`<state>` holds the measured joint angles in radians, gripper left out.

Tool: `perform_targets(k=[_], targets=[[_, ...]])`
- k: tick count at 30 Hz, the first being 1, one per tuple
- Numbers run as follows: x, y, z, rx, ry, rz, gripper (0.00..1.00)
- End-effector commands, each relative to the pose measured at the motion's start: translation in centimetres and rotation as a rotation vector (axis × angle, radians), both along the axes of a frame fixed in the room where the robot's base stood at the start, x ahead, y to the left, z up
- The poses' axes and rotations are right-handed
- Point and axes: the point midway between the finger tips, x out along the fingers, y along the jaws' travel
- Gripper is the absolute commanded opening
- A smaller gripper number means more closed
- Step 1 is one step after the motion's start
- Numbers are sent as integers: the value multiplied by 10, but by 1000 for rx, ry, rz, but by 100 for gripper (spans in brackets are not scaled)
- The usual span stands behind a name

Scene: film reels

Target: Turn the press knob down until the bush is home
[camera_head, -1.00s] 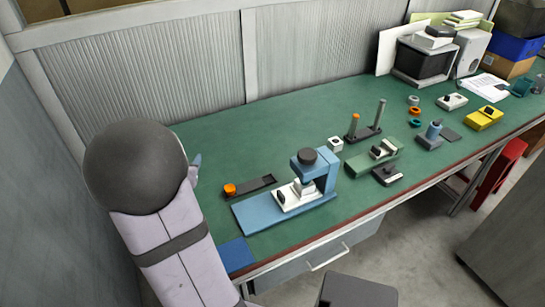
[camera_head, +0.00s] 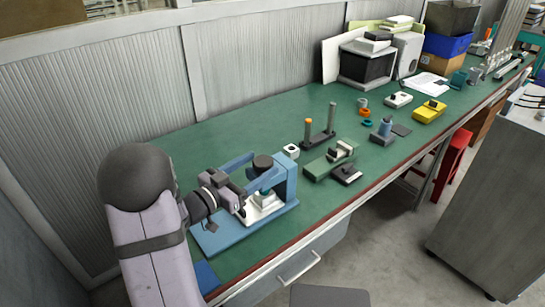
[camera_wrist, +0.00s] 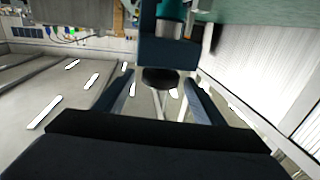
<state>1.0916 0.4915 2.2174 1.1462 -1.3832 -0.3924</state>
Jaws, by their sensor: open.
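My gripper (camera_head: 259,170) is open and has come in from the left at the press head. In the wrist view the knob (camera_wrist: 160,77) shows between the two spread fingers, with a gap on each side; whether it lies fully between the tips is unclear. A teal piece, perhaps the bush (camera_head: 263,190), sits over the white block (camera_head: 255,209) under the press head. How far down it sits is hidden.
A small white block (camera_head: 291,151), a two-post stand (camera_head: 319,140) and a green fixture (camera_head: 327,162) stand right of the press. A yellow box (camera_head: 429,112) is farther right. The ribbed wall (camera_head: 95,98) runs behind. Open bench lies behind the press.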

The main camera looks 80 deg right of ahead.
Motion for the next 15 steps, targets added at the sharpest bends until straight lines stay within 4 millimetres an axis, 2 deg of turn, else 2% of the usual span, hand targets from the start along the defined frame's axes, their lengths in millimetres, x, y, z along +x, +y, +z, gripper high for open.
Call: perform_targets(k=[15], targets=[[-35, -47, 0, 1, -1, -1, 63]])
